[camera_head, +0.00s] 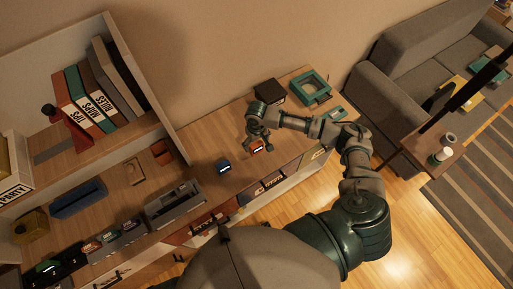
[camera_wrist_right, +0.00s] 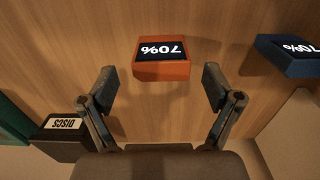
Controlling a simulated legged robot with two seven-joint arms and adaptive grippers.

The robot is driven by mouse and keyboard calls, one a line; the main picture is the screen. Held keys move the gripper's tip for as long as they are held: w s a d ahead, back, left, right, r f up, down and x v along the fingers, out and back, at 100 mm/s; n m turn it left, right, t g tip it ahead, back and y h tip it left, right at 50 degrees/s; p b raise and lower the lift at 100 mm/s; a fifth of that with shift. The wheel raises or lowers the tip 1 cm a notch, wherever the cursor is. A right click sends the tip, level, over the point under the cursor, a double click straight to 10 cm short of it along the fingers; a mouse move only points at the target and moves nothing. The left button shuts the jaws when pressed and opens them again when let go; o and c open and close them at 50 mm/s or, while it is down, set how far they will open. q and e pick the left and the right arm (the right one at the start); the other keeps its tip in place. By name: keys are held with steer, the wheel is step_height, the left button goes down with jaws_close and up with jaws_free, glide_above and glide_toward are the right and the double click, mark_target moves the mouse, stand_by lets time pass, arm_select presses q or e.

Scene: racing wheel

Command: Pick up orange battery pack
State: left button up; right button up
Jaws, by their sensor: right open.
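An orange battery pack (camera_wrist_right: 162,70) with a dark screen reading 70% lies on the wooden counter. In the right wrist view it is just beyond my open right gripper (camera_wrist_right: 158,92), roughly centred between the two fingertips, with clear gaps to both. In the head view the orange battery pack (camera_head: 257,147) shows close under the right gripper (camera_head: 262,138), partly covered by it. My left gripper is not in view.
A blue pack (camera_wrist_right: 290,56), also reading 70%, lies right of the orange one; the head view shows a blue pack (camera_head: 223,166). A black box marked DISCS (camera_wrist_right: 62,140) stands at lower left. A teal frame (camera_head: 311,89) lies at the counter's far end.

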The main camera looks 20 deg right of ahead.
mark_target(257, 144)
step_height(257, 144, down, 4)
steer(key=shift+s+r, duration=0.1)
steer(key=shift+s, duration=0.05)
steer(key=c, duration=1.4)
steer(key=shift+o, duration=0.2)
